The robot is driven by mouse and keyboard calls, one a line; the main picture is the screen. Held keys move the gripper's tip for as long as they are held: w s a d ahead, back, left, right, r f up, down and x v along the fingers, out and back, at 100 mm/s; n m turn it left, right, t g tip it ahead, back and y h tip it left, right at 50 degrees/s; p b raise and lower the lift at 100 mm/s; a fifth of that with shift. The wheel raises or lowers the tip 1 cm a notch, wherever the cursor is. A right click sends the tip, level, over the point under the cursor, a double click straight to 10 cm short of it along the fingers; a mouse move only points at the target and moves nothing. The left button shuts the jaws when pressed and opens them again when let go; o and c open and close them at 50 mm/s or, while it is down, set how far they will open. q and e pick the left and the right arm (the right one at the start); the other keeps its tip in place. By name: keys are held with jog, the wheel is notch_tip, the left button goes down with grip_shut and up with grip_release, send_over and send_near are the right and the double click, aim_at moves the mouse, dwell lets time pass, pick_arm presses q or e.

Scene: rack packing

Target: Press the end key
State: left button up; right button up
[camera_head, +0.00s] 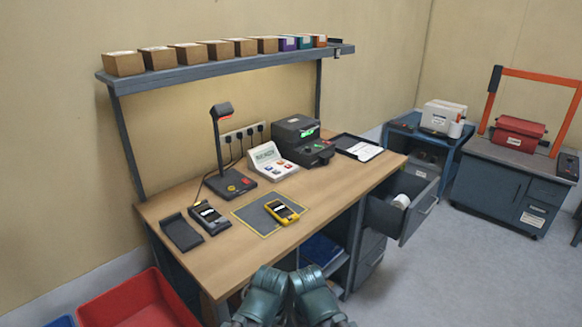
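No key marked "end" is readable from here, so I cannot tell which key it is. A white desk terminal (271,162) with a tilted display and several coloured keys, some red, stands at the back of the bench. A yellow handheld device (281,211) lies on a grey mat with a yellow border (252,216). A dark handheld device (208,214) rests in a stand to its left. A black lamp-like scanner (225,150) has red and yellow buttons on its base. Teal parts of my two arms show at the bottom edge; no gripper fingers are visible.
The wooden bench (182,203) has a shelf (221,69) with several boxes above it. A black printer (300,138) and a clipboard (357,148) stand to the right. An open drawer (415,218) juts out at the right. A red bin (140,301) is at lower left.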

dwell(0.3)
pick_arm(q)
grip_shut()
dwell(1.6)
